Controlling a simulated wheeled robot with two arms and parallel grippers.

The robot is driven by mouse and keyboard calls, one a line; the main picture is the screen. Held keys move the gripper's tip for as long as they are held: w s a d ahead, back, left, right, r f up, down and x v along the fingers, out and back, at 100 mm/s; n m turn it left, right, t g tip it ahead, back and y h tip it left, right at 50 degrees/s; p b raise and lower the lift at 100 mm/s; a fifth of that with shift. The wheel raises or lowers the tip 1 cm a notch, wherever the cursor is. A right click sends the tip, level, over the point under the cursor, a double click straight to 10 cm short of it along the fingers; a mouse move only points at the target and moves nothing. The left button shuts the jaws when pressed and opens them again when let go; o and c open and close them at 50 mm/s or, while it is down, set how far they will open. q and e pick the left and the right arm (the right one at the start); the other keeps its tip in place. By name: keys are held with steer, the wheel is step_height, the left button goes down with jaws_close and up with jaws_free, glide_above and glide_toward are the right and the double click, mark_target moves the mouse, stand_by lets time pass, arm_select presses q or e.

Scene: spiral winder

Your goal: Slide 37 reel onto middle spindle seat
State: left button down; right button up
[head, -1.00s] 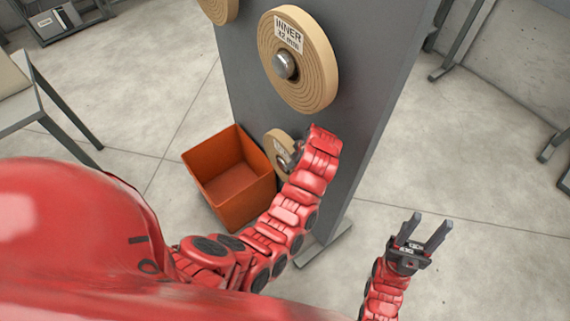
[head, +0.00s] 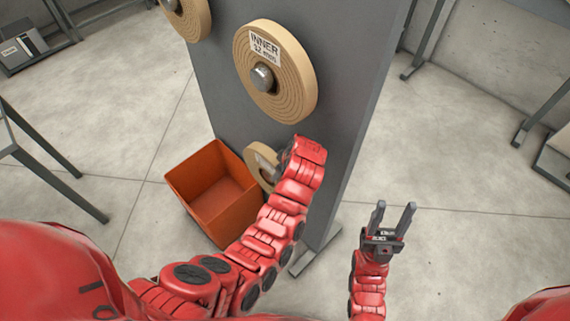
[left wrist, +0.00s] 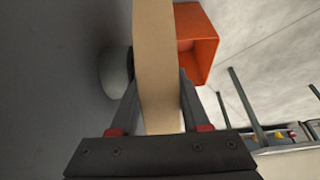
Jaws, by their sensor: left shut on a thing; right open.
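A tan reel (head: 261,160) is low in front of the grey panel in the head view, partly hidden by my left arm. Its label is too small and covered to read. In the left wrist view the reel (left wrist: 158,60) stands edge-on between the fingers of my left gripper (left wrist: 157,92), which is shut on it. A pale grey round spindle part (left wrist: 115,72) shows between the reel and the panel, and a gap separates reel and panel. I cannot tell whether the reel is on that spindle. My right gripper (head: 394,205) is open and empty, right of the panel.
The panel (head: 345,110) carries a higher reel (head: 290,85) marked INNER 32 mm on a spindle knob (head: 263,77), and another reel (head: 192,18) at the upper left. An orange bin (head: 215,190) stands left of the held reel.

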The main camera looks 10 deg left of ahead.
arm_select(q)
steer(key=s+a+r+p, duration=0.1)
steer(key=s+a+p, duration=0.8)
steer(key=s, duration=0.2)
steer(key=shift+s, duration=0.15)
stand_by(0.4)
